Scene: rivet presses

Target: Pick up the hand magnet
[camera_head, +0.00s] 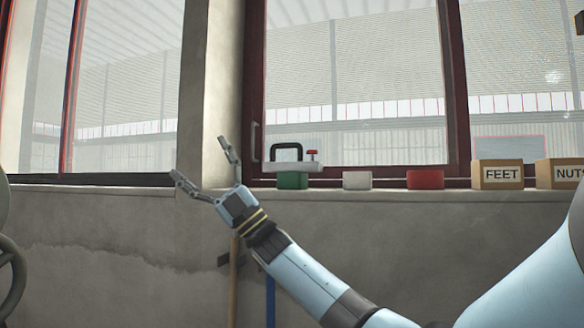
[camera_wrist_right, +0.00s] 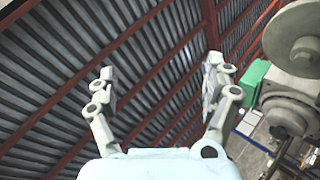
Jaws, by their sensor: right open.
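What looks like the hand magnet (camera_head: 294,167), a grey block with a black arched handle and a small red knob, rests on top of a green box (camera_head: 292,181) on the window sill. My right gripper (camera_head: 200,157) is open and empty, left of the magnet and apart from it, with its fingers pointing up and left. In the right wrist view its two fingers (camera_wrist_right: 160,65) are spread with nothing between them, and the magnet does not show there. My left gripper is in neither view.
Right of the magnet on the sill (camera_head: 390,193) stand a white box (camera_head: 357,180), a red box (camera_head: 426,180), a carton marked FEET (camera_head: 497,174) and one marked NUTS (camera_head: 560,173). The right wrist view faces the ribbed roof (camera_wrist_right: 60,60), with a grey machine (camera_wrist_right: 292,105) at right.

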